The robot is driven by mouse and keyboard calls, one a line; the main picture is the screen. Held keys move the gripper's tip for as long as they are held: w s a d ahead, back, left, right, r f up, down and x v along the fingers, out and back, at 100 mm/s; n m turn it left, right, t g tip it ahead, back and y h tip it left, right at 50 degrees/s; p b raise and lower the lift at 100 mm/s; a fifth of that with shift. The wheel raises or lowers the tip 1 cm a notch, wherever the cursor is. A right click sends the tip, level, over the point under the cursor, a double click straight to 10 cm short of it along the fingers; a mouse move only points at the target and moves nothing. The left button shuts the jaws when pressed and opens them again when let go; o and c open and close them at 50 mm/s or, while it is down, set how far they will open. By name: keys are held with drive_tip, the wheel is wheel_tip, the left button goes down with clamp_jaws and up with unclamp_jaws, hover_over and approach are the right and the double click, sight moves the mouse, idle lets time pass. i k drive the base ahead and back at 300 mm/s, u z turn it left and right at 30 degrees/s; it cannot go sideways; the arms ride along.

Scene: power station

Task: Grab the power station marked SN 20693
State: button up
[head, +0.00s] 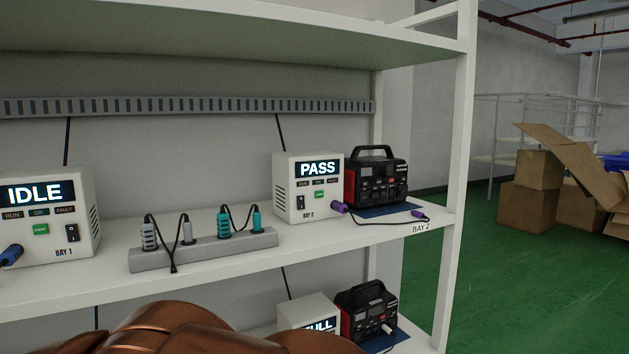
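A black and red power station (376,181) with a top handle stands on a blue mat (390,210) on the middle shelf, right of the BAY 2 tester. A second similar power station (368,311) stands on the lower shelf, beside a tester whose screen seems to read FULL. Serial numbers are too small to read on either one. A copper-coloured part of my own arm shows at the bottom left. My gripper is not in view.
The BAY 2 tester (308,187) shows PASS; a purple-plugged cable (380,223) lies in front of the upper station. A power strip (205,249) and the IDLE BAY 1 tester (50,218) stand left. A shelf post (456,170) rises at right. Cardboard boxes (538,190) stand beyond green floor.

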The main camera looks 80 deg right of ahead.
sight(376, 174)
drive_tip(key=u, duration=0.05)
drive_tip(key=k, duration=1.6)
drive_tip(key=z, duration=0.8)
